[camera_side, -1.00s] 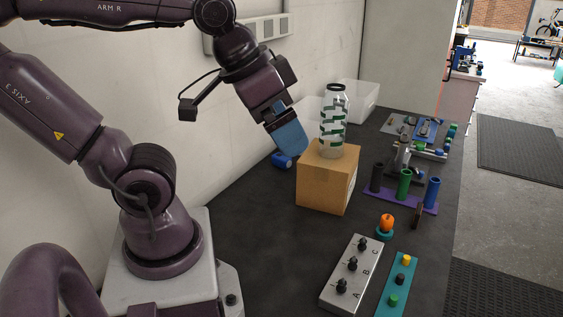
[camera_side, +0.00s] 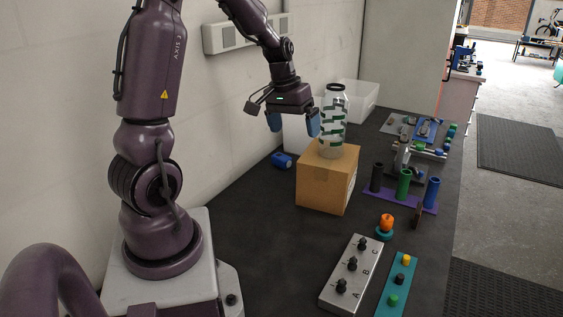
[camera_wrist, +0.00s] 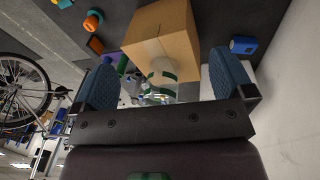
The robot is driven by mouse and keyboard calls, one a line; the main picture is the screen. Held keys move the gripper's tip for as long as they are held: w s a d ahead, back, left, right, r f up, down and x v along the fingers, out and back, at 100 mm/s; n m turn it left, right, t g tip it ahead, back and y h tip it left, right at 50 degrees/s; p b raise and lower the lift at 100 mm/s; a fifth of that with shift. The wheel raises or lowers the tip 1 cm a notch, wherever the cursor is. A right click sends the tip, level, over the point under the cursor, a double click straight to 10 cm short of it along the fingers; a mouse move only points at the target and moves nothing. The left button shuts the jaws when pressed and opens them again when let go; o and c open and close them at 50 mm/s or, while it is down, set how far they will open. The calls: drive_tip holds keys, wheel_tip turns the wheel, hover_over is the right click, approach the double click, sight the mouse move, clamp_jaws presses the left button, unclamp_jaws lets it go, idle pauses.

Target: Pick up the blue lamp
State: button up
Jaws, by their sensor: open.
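A small blue cylinder, which looks like the blue lamp (camera_side: 282,160), lies on its side on the dark bench, left of the cardboard box in the side view. It also shows at the upper right of the wrist view (camera_wrist: 243,45). My gripper (camera_side: 294,123) is open and empty, its two blue fingers pointing down. It is in the air above the lamp, left of the bottle in the side view. In the wrist view the gripper (camera_wrist: 165,82) has its fingers wide apart, with the lamp outside the gap.
A cardboard box (camera_side: 326,180) stands right beside the lamp, with a clear bottle (camera_side: 333,125) upright on it. The wall is close behind. White bins (camera_side: 357,98) stand farther back. A purple rack (camera_side: 400,199) and switch box (camera_side: 350,275) are to the right.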

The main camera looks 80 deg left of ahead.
drive_tip(key=s+a+f+n+y, duration=0.1)
drive_tip(key=a+f, duration=0.5)
drive_tip(key=a, duration=0.4)
drive_tip(key=s+a+f, duration=0.2)
drive_tip(key=a+f, duration=0.5)
drive_tip(key=a, duration=0.3)
drive_tip(key=m+t+y, duration=0.2)
approach(281, 156)
drive_tip(key=x, duration=0.4)
drive_tip(key=shift+w+a+f, duration=0.25)
drive_tip(key=shift+a, duration=0.05)
drive_tip(key=f, duration=0.2)
drive_tip(key=w+f, duration=0.1)
drive_tip(key=f, duration=0.1)
drive_tip(key=shift+w+a+f, duration=0.25)
drive_tip(key=shift+w+f, duration=0.05)
drive_tip(key=shift+f, duration=0.2)
drive_tip(key=c, duration=1.1)
